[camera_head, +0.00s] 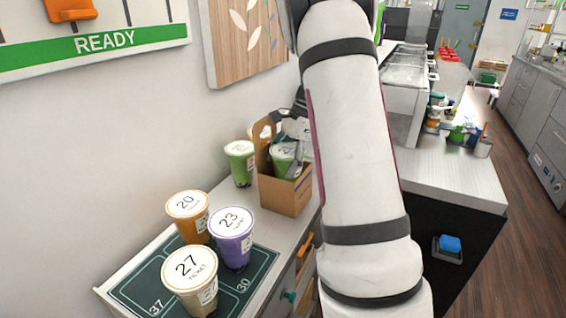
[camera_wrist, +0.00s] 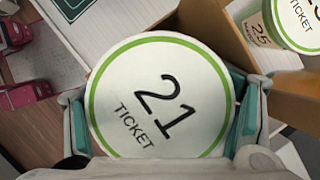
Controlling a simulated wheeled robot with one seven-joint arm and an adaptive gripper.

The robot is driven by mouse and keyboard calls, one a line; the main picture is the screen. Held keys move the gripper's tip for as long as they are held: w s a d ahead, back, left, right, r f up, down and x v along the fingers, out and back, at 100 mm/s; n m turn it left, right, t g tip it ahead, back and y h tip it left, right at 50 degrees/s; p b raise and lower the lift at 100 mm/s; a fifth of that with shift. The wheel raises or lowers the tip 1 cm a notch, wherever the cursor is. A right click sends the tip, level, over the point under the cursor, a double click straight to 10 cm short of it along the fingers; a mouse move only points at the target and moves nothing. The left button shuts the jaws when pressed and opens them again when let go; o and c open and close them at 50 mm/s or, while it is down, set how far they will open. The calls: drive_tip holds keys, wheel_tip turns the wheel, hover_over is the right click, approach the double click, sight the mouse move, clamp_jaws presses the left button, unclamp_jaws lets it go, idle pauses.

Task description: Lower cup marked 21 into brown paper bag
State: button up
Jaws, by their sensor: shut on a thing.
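The cup marked 21 (camera_wrist: 160,95) has a white lid with a green rim, which nearly fills the wrist view. In the head view it is the green cup (camera_head: 283,155) within the opening of the brown paper bag (camera_head: 285,195). My gripper (camera_head: 291,138) is shut on this cup, with its teal-padded fingers on opposite sides just below the lid. The bag stands upright on the counter, and its brown wall also shows in the wrist view (camera_wrist: 200,25). The cup's lower part is hidden by the bag, so I cannot tell whether it touches the bottom.
A green cup (camera_head: 239,163) stands left of the bag. A cup marked 25 (camera_wrist: 296,22) shows beside the bag in the wrist view. Cups 20 (camera_head: 188,214), 23 (camera_head: 232,236) and 27 (camera_head: 190,281) stand on a dark mat (camera_head: 140,290). The wall is close behind.

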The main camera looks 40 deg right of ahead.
drive_tip(key=shift+f+b, duration=0.4)
drive_tip(key=shift+f, duration=0.7)
idle(0.6)
drive_tip(key=o, duration=2.1)
drive_tip(key=shift+c, duration=0.2)
drive_tip(key=v, duration=1.2)
